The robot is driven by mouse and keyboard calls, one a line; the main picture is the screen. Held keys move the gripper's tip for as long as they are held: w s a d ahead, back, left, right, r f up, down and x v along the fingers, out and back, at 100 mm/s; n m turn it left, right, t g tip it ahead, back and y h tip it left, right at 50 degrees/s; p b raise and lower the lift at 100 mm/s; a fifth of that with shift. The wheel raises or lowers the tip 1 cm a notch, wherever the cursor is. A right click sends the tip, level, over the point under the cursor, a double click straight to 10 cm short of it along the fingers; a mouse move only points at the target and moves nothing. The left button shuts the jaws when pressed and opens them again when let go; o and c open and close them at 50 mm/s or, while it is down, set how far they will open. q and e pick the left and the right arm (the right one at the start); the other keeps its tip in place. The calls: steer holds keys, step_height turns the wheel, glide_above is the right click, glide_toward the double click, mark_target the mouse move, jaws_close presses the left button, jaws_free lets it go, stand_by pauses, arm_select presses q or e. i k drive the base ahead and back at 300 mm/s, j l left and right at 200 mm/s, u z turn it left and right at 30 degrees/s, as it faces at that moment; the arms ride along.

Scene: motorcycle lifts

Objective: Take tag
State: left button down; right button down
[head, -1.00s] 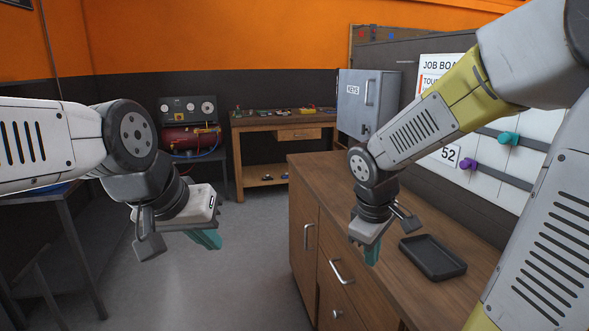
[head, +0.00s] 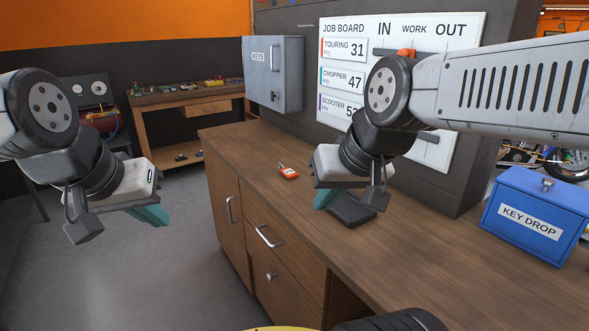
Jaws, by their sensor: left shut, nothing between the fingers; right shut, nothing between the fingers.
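A small orange-red tag (head: 288,172) with a pale label lies on the wooden counter, left of my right gripper and apart from it. My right gripper (head: 346,203) is shut and empty. It hangs over the counter, in front of the dark tray (head: 352,212), and partly hides it. My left gripper (head: 118,222) is shut and empty, over the floor left of the counter and far from the tag.
The wooden counter (head: 420,250) has drawers below. A grey KEYS cabinet (head: 272,75) hangs on the wall beside the job board (head: 340,55), which has an orange slider (head: 405,52). A blue KEY DROP box (head: 535,212) stands at the right. A workbench (head: 190,97) stands behind.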

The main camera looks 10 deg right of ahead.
mark_target(290, 174)
steer(key=z, duration=0.35)
steer(key=i+j+z, duration=0.15)
steer(key=i+j, duration=0.95)
